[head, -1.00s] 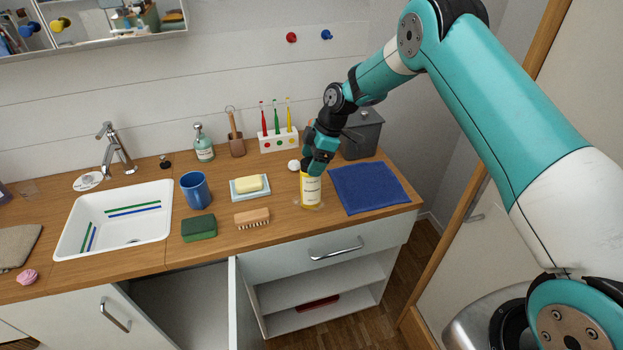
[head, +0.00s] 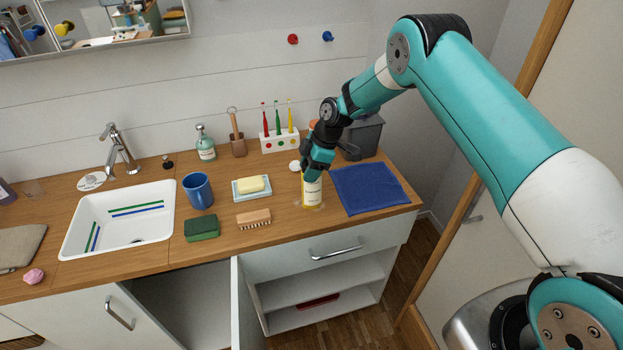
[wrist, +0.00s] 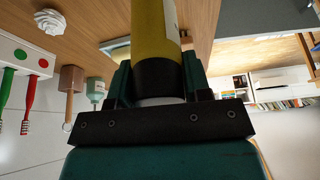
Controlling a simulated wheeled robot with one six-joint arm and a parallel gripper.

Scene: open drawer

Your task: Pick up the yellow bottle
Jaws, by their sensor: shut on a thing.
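The yellow bottle (head: 312,192) stands upright on the wooden counter, with a pale label on its front. My gripper (head: 316,173) is above it, with its fingers around the top of the bottle. In the wrist view the yellow bottle (wrist: 157,35) sits between the two fingers of my gripper (wrist: 157,85), which close on its black cap from both sides. I cannot tell whether the bottle's base is touching the counter.
A blue cloth (head: 370,188) lies right of the bottle. A brush (head: 254,218), a soap dish (head: 237,194) and a green sponge (head: 201,228) are to its left. A toothbrush holder (head: 279,142) and a grey bin (head: 362,138) stand behind. A cabinet door (head: 238,305) is open below.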

